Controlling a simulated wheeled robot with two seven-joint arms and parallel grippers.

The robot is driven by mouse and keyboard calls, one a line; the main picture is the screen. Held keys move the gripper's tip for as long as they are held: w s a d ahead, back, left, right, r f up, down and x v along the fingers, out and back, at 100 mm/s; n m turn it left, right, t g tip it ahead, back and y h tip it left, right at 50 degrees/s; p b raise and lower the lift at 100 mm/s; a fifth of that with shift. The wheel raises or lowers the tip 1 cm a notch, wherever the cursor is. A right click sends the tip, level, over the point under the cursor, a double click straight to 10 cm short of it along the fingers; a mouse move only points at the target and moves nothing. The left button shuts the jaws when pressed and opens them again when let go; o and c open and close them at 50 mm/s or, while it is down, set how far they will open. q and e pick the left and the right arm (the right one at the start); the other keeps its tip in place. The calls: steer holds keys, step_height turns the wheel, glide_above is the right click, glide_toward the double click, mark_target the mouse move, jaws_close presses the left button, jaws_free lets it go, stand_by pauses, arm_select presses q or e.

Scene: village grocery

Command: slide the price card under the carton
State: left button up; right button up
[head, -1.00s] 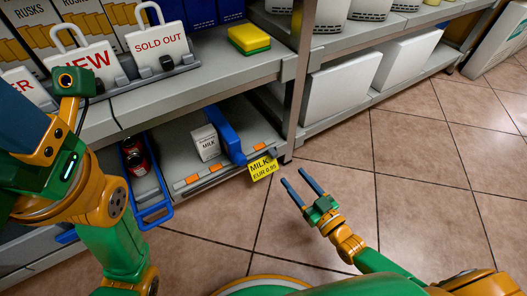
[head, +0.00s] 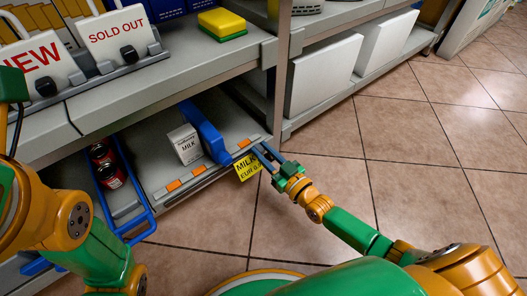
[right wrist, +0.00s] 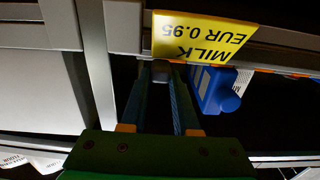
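The yellow price card (head: 247,167), reading MILK, hangs tilted at the front edge of the lower shelf (head: 160,178). It also shows in the right wrist view (right wrist: 203,38). The white milk carton (head: 186,144) stands upright on that shelf, back and left of the card. My right gripper (head: 267,154) is just right of the card, fingers pointing at the shelf edge. In the right wrist view the fingertips (right wrist: 162,72) are apart, at the card's lower edge; I cannot tell whether they touch it. My left gripper is out of view.
A blue divider (head: 204,132) stands right of the carton. A blue-railed tray (head: 138,218) with red cans (head: 108,167) is to the left. The upper shelf (head: 160,88) overhangs, holding sign cards and a yellow sponge (head: 221,22). The tiled floor (head: 420,120) is clear at right.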

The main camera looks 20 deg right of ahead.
jaws_close()
stand_by(1.1)
